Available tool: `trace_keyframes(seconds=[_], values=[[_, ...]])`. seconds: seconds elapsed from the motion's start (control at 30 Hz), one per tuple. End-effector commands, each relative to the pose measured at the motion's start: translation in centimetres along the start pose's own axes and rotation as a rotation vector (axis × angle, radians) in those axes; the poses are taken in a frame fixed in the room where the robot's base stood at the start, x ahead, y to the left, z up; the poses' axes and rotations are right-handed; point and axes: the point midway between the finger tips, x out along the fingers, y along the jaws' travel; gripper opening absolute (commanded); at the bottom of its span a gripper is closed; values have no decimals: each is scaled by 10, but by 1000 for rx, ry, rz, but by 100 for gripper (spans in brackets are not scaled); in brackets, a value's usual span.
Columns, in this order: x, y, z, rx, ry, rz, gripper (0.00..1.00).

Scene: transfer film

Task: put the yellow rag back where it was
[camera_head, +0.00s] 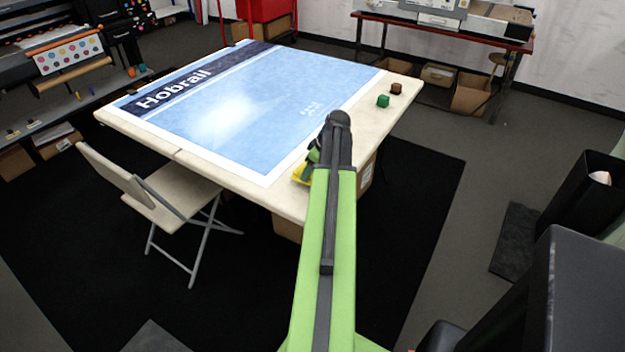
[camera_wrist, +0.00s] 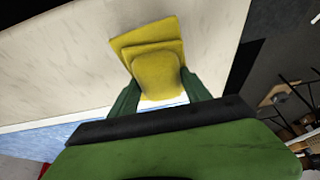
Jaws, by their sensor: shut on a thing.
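The yellow rag (camera_wrist: 150,55) is in the wrist view, folded or bunched, between the two green fingers of my gripper (camera_wrist: 157,95). My gripper is shut on it. The pale table top (camera_wrist: 60,60) shows behind the rag; I cannot tell whether the rag touches it. In the head view a small part of the yellow rag (camera_head: 301,172) shows left of my green arm, at the near right part of the table (camera_head: 290,203). My gripper (camera_head: 314,158) is mostly hidden there behind my arm.
A large blue printed sheet (camera_head: 250,100) covers most of the table. A folding chair (camera_head: 165,195) stands at the near left side. A black bin (camera_head: 585,195) is at the right.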

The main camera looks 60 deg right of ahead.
Motion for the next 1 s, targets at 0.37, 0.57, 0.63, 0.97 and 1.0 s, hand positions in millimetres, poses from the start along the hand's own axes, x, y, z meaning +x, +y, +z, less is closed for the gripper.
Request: trace_keyframes(seconds=[0.37, 0.57, 0.63, 0.97, 1.0], values=[[32, 1, 14, 1, 0, 0, 23], [36, 1, 16, 1, 0, 0, 23], [35, 1, 15, 1, 0, 0, 62], [34, 1, 16, 1, 0, 0, 78], [34, 1, 16, 1, 0, 0, 78]])
